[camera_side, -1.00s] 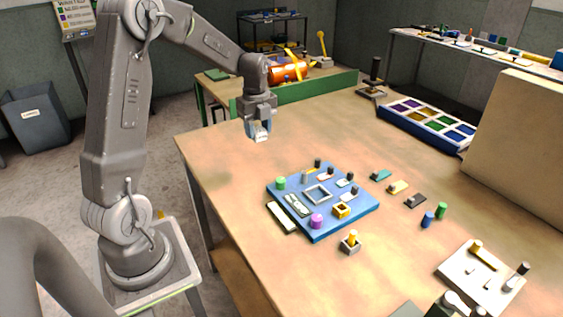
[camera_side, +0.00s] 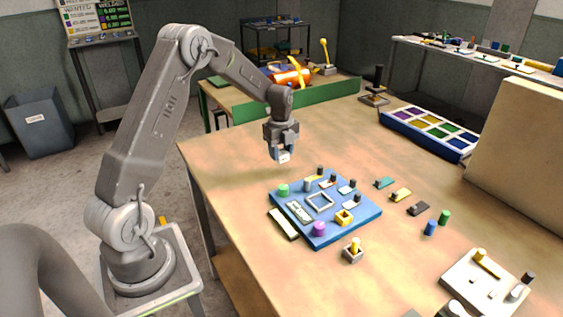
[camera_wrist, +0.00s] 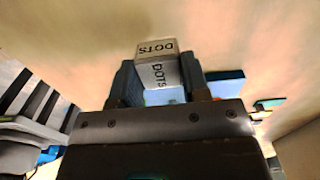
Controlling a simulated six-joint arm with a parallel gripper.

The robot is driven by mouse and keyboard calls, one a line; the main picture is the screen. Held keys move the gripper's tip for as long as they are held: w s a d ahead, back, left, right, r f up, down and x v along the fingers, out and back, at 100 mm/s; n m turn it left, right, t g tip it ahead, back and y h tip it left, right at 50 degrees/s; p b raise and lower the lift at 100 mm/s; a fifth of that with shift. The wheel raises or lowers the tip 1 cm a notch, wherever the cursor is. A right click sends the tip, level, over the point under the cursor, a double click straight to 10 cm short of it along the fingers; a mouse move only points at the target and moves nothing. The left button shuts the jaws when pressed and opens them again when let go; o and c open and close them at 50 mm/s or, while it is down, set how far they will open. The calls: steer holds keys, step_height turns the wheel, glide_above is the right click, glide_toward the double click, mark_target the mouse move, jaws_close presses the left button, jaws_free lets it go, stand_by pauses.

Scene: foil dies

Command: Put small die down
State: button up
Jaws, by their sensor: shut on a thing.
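My gripper (camera_side: 283,154) is shut on a small pale die and holds it in the air above the table, just behind the far left edge of the blue board. The small die (camera_wrist: 160,73) shows in the wrist view between the two fingers, with the word DOTS on two of its faces. In the side view only a small pale part of the die (camera_side: 284,159) shows below the fingers. The blue board (camera_side: 318,238) lies on the table and carries a square frame, a green peg, a purple peg, a yellow block and several small parts.
A small block with a yellow peg (camera_side: 353,250) stands in front of the board. Several small coloured pieces (camera_side: 400,195) lie to its right. A blue tray with coloured compartments (camera_side: 430,140) is at the back right. The table's left part is clear.

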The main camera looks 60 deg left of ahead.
mark_target(282, 162)
steer(key=shift+f, duration=2.05)
steer(key=shift+f, duration=0.15)
steer(key=o, duration=1)
